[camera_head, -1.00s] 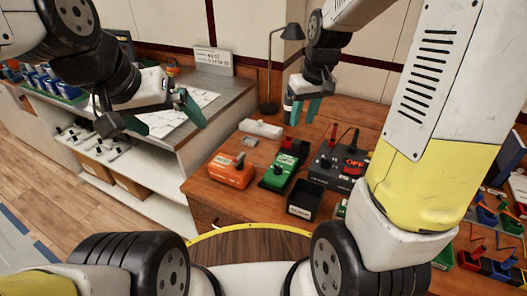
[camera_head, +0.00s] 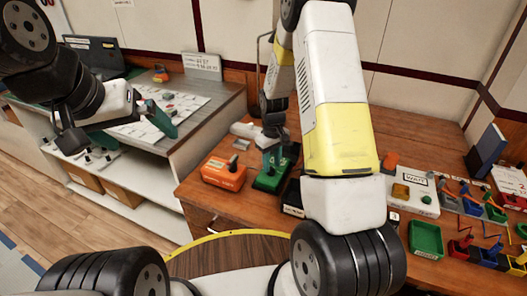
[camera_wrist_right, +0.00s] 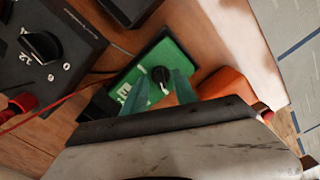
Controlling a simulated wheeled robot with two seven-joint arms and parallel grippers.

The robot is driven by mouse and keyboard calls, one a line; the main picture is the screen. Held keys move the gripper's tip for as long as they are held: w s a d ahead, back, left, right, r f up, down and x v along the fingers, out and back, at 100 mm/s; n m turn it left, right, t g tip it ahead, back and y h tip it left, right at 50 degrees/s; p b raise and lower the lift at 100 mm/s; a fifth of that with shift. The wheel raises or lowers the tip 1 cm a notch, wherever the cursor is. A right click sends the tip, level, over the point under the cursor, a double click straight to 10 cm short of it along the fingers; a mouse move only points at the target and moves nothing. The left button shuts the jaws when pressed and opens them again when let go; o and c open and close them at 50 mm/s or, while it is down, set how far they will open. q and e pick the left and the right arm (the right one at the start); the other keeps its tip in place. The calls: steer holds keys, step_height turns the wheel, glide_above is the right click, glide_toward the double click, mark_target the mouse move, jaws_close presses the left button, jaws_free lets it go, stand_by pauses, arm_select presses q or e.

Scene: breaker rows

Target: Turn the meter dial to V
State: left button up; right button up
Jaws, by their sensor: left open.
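A green box with a black round dial, seemingly the meter, lies on the wooden bench (camera_head: 195,202); its lettering is not clearly legible. In the right wrist view the green box (camera_wrist_right: 150,62) shows its dial (camera_wrist_right: 160,74) between the two teal fingertips of my right gripper (camera_wrist_right: 161,79). The fingers stand apart, one on each side of the dial; I cannot tell whether they touch it. In the head view my right gripper (camera_head: 274,158) is over the green box (camera_head: 268,182). My left gripper (camera_head: 152,112) is open and empty, above the grey side counter.
An orange box (camera_head: 223,172) sits left of the green box. In the wrist view a black box with a large knob (camera_wrist_right: 40,46) and a red lead (camera_wrist_right: 60,105) lie on the other side. A green tray (camera_head: 425,238) and several small coloured bins are at the right.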

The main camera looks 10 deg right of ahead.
steer(key=shift+f, duration=0.7)
jaws_close()
steer(key=shift+m, duration=0.3)
steer(key=m, duration=0.5)
steer(key=shift+a, duration=0.1)
steer(key=m, duration=0.6)
steer(key=shift+a, duration=0.1)
